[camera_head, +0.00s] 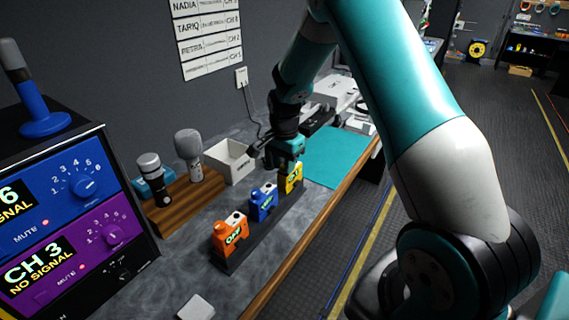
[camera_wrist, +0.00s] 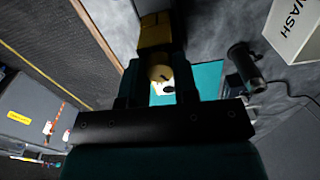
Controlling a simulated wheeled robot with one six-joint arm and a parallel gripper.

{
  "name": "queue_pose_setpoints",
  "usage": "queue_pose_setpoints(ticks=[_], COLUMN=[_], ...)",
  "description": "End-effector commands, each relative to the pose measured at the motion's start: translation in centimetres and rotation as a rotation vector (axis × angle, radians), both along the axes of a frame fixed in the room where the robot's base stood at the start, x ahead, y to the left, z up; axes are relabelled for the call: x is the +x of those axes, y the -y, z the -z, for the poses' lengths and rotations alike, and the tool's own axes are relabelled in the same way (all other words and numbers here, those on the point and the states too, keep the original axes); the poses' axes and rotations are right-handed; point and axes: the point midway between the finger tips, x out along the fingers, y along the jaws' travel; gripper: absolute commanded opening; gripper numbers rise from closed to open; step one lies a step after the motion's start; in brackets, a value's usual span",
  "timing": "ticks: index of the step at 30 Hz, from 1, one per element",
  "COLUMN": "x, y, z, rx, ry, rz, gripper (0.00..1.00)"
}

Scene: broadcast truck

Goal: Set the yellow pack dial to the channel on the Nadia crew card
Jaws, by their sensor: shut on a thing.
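The yellow pack (camera_head: 291,178) stands at the far end of a dark rack, beyond the blue and orange packs. My gripper (camera_head: 287,150) is over its top, pointing down. In the wrist view the yellow pack (camera_wrist: 155,32) is just beyond my jaws (camera_wrist: 158,85). They are shut on a pale round knob, the yellow pack's dial (camera_wrist: 160,73). Its channel marking cannot be read. The Nadia crew card (camera_head: 200,6) is the top strip on the wall, cut by the picture's upper edge. Its channel is small and seems to read CH 3.
The blue pack (camera_head: 263,202) and orange pack (camera_head: 230,235) share the dark rack (camera_head: 270,226). Microphones stand on a wooden block (camera_head: 185,200) beside a white box (camera_head: 229,160). A receiver unit (camera_head: 75,215) stands at left. A teal mat (camera_head: 335,155) lies clear beyond the rack.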

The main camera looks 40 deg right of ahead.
Motion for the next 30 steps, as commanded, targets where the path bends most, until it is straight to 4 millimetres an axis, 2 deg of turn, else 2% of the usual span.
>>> queue_pose_setpoints(ticks=[5,6,8,9,17,20,26,30], x=[0.0,0.0,0.0,0.0,0.0,0.1,0.2,0.1], y=[0.0,0.0,0.0,0.0,0.0,0.0,0.0,0.0], z=[0.0,0.0,0.0,0.0,-0.1,-0.7,-4.2,-7.9], rx=[-0.001,-0.001,-0.001,0.000,0.000,0.000,-0.002,-0.002], ry=[0.001,0.001,0.001,0.001,0.001,0.002,0.008,0.008], rz=[-0.001,-0.001,-0.001,-0.001,-0.002,-0.002,-0.002,-0.002], gripper=[0.04,0.37,0.50,0.54,0.54,0.54,0.54,0.54])
